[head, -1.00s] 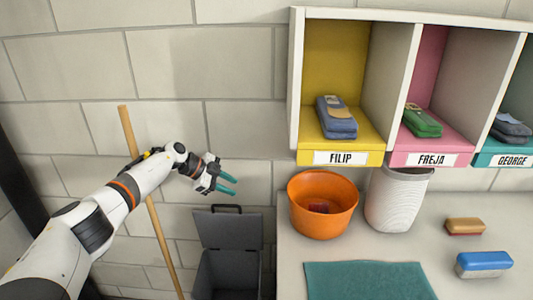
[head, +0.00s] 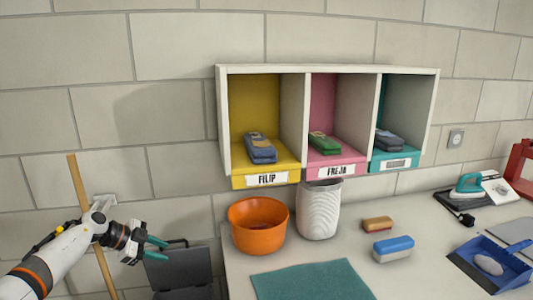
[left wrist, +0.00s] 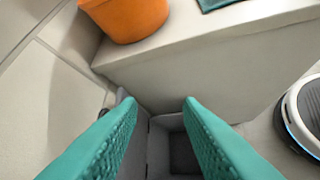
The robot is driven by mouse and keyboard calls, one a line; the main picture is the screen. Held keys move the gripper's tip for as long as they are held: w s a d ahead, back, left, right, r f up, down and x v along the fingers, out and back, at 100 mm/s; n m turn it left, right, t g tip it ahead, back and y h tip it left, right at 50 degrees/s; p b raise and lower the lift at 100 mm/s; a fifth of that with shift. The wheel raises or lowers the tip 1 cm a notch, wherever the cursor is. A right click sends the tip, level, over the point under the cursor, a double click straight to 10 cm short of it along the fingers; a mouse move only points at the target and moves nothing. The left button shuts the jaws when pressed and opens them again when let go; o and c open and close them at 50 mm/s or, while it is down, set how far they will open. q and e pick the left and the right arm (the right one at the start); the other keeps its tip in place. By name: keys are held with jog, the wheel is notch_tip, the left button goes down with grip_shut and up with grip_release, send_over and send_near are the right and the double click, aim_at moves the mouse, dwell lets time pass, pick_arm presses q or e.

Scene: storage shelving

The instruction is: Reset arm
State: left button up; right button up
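My left gripper (head: 158,249) is at the lower left of the head view, in front of the wall, left of the table. Its two teal fingers are spread with nothing between them. In the left wrist view the open fingers (left wrist: 160,108) point down over a grey bin (left wrist: 150,150), which lies beyond them. My right gripper is in no view.
A grey lidded bin (head: 180,270) stands left of the table (head: 235,285). A wooden pole (head: 90,220) leans behind my left arm. An orange bucket (head: 258,228) and white basket (head: 318,212) stand under the wall shelf (head: 223,120). A teal mat (head: 310,283) lies in front.

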pick_arm(q)
jog(key=s+d+f+n+t+h, duration=0.15)
jog(key=d+f, duration=0.25)
jog(key=f, duration=0.4)
jog(key=s+d+f+n+t+h, duration=0.1)
jog(key=s+d+f+t, duration=0.1)
jog(key=d+f, duration=0.35)
jog(key=s+a+f+n+t+y, duration=0.1)
jog(key=s+f+n+y, duration=0.1)
jog(key=s+f, duration=0.35)
jog(key=s+a+f+n+t+y, duration=0.1)
jog(key=s+f+n+y, duration=0.15)
jog(key=f, duration=0.65)
jog(key=s+a+f+n+y, duration=0.1)
jog(key=s+f+n, duration=0.1)
jog(key=s+f, duration=0.4)
jog(key=s+a+f+n+g+y, duration=0.1)
jog(key=s+f+n+g+y, duration=0.25)
jog(key=s+f, duration=1.45)
jog(key=s+f+n+g+y, duration=0.1)
jog(key=s+g, duration=0.2)
jog(key=s, duration=1.1)
jog(key=s+d+f+n+g, duration=0.1)
jog(key=s+f+g, duration=0.1)
jog(key=s, duration=1.2)
jog(key=shift+s+d+f+g+y, duration=0.25)
jog(key=shift+f+g+y, duration=0.1)
jog(key=shift+g, duration=0.15)
jog(key=shift+w, duration=0.15)
